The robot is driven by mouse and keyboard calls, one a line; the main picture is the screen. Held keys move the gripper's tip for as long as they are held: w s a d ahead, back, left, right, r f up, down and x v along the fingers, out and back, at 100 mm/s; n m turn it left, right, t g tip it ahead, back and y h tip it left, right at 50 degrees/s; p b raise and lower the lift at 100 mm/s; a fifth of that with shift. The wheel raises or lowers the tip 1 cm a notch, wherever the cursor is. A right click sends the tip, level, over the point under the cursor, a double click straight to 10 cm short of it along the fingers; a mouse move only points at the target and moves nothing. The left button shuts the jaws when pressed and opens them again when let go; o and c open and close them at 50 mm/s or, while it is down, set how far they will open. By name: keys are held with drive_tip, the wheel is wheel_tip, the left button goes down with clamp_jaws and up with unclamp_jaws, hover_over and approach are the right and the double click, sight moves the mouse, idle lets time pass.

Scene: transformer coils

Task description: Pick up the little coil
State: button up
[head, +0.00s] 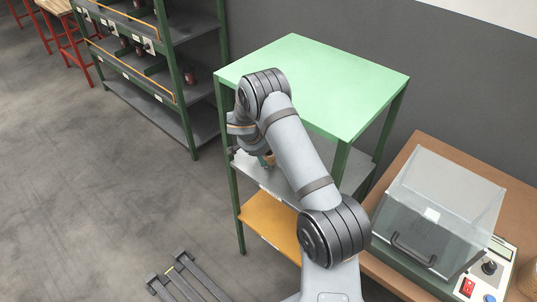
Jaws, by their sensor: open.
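My gripper (256,157) is mostly hidden behind my own arm, at the left front of the green-topped rack, by its middle grey shelf (290,182). Its jaws are open. A small brownish piece (268,160) shows beside it at the shelf. It may be a coil, but it is too small and covered to tell. No little coil can be made out clearly.
The rack's green top (320,75) is bare, and an orange shelf (265,215) lies below. A shelving unit (180,60) with several dark reddish parts stands at the upper left. A clear-covered device (440,205) sits on a brown table at right.

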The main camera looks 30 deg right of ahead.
drive_tip(key=shift+d+f, duration=0.1)
drive_tip(key=shift+f, duration=0.05)
drive_tip(key=shift+c, duration=1)
drive_tip(key=shift+w, duration=0.1)
drive_tip(key=c, duration=1)
